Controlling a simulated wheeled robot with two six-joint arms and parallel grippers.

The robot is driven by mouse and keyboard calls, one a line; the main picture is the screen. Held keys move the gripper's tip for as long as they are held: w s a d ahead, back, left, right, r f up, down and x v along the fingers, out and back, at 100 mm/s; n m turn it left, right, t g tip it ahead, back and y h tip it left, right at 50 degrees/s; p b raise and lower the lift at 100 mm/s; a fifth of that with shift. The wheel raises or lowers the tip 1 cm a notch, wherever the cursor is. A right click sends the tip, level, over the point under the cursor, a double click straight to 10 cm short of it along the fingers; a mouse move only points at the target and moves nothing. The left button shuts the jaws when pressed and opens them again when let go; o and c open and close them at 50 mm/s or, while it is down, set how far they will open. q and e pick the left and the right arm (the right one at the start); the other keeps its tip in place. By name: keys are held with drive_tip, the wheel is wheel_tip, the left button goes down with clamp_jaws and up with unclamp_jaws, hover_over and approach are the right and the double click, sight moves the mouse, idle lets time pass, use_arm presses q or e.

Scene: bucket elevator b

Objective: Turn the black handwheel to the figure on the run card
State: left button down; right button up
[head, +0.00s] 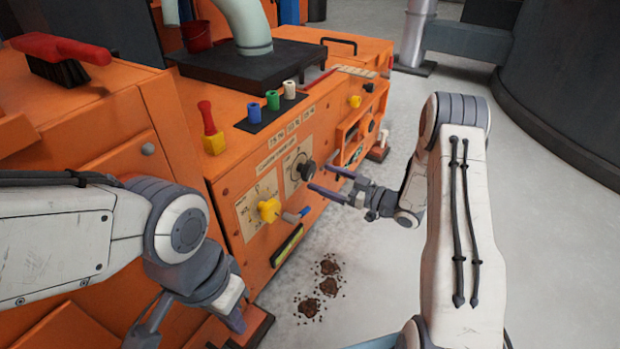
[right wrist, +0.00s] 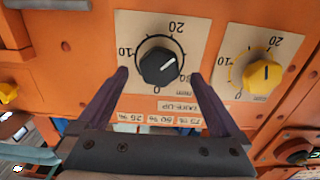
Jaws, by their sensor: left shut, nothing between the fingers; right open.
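The black handwheel (head: 306,170) is a round knob on a pale dial plate on the orange machine's front. In the right wrist view the handwheel (right wrist: 161,67) shows a white pointer line slanting to the upper right, with dial figures 0, 10, 20 and 30 around it. My right gripper (head: 320,178) is open in front of it; in the right wrist view its fingertips (right wrist: 158,74) lie either side of the handwheel, apparently apart from it. My left gripper (head: 195,322) is shut and empty, low at the lower left. I cannot make out the run card.
A yellow knob (head: 269,209) with its own dial sits beside the handwheel. A red-handled brush (head: 62,58) lies on the machine top. A red-and-yellow lever (head: 211,130) stands above the panel. Brown spills (head: 318,290) dot the otherwise open floor.

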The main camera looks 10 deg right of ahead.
sight(312, 173)
drive_tip(key=b+x, duration=0.1)
drive_tip(key=x, duration=0.3)
drive_tip(key=shift+w+a+f+b, duration=0.1)
drive_tip(key=shift+a+f+b, duration=0.1)
drive_tip(key=shift+b, duration=0.2)
drive_tip(key=shift+w+a+r, duration=0.2)
drive_tip(key=shift+w+a, duration=0.15)
drive_tip(key=shift+w, duration=0.05)
drive_tip(key=c, duration=1.3)
